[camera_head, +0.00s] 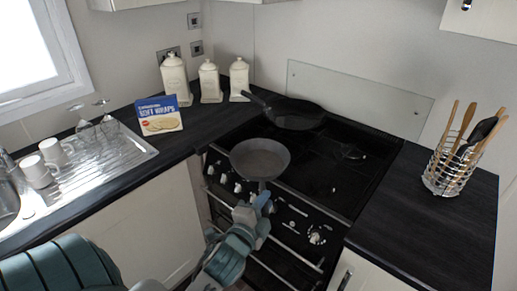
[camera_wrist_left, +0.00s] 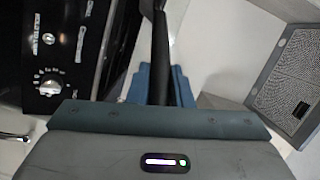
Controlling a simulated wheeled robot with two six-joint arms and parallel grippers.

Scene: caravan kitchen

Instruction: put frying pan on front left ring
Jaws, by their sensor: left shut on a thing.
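A grey frying pan (camera_head: 260,158) shows in the head view at the front left of the black hob (camera_head: 330,178), overlapping its front edge. It looks upright and level; how high it is above the hob I cannot tell. The front left ring is hidden behind it. My left gripper (camera_head: 256,207) is shut on the pan's handle, in front of the cooker's knobs. In the left wrist view the dark handle (camera_wrist_left: 160,50) runs up from between the blue fingers (camera_wrist_left: 153,84). My right gripper is not in view.
A second dark pan (camera_head: 296,114) stands at the back left of the hob, its handle pointing left. Wraps box (camera_head: 160,115) and several white canisters (camera_head: 210,82) stand on the left worktop. A utensil basket (camera_head: 448,172) stands on the right worktop. The hob's right side is clear.

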